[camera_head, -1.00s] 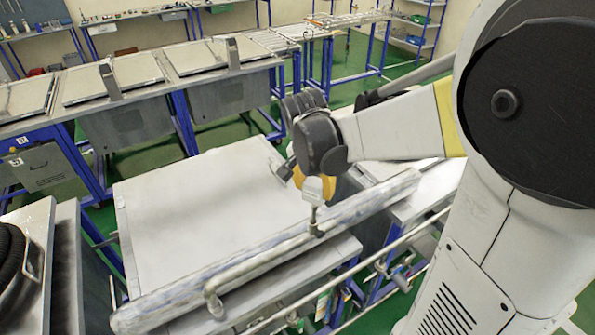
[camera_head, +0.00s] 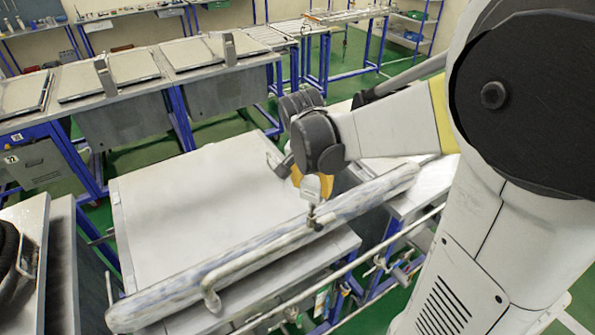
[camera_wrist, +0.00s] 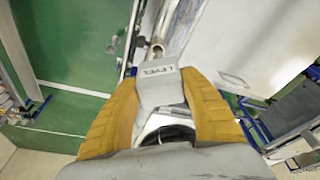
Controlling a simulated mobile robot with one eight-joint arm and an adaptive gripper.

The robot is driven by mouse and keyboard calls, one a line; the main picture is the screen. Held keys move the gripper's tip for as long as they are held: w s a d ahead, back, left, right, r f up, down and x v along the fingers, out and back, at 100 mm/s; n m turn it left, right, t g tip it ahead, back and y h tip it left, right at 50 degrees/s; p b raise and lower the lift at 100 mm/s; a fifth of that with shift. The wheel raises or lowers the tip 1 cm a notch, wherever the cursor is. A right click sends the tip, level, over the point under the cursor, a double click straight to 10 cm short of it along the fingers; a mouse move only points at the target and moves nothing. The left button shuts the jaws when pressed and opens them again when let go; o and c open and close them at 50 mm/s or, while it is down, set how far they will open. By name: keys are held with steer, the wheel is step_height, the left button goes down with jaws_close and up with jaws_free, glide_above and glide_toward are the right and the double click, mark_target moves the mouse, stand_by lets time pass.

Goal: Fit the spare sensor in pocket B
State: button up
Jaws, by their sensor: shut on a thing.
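My gripper (camera_wrist: 160,88) has yellow fingers and is shut on a pale grey block marked LEVEL (camera_wrist: 158,82), which looks like a sensor head. A short metal stem sticks out of its far end in the wrist view. In the head view the same sensor (camera_head: 313,188) hangs below my gripper (camera_head: 322,182), stem down. The stem's lower end overlaps the right end of a pipe handle (camera_head: 255,255). I cannot tell whether they touch. No pocket marked B can be made out.
The pipe handle runs along a long mottled padded bar (camera_head: 165,302) across the front of a flat grey lid (camera_head: 200,205). A thin rail (camera_head: 340,272) runs in front. Benches with flat panels (camera_head: 130,68) stand behind. Green floor (camera_head: 235,130) is open between.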

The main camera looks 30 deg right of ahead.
steer(key=shift+f+b, duration=0.4)
steer(key=shift+f, duration=0.15)
steer(key=o, duration=1.2)
steer(key=shift+r, duration=0.15)
steer(key=p+v, duration=0.5)
steer(key=v, duration=0.1)
steer(key=shift+s+a+r, duration=0.15)
steer(key=shift+r, duration=0.25)
steer(key=v, duration=1.2)
steer(key=shift+f, duration=0.1)
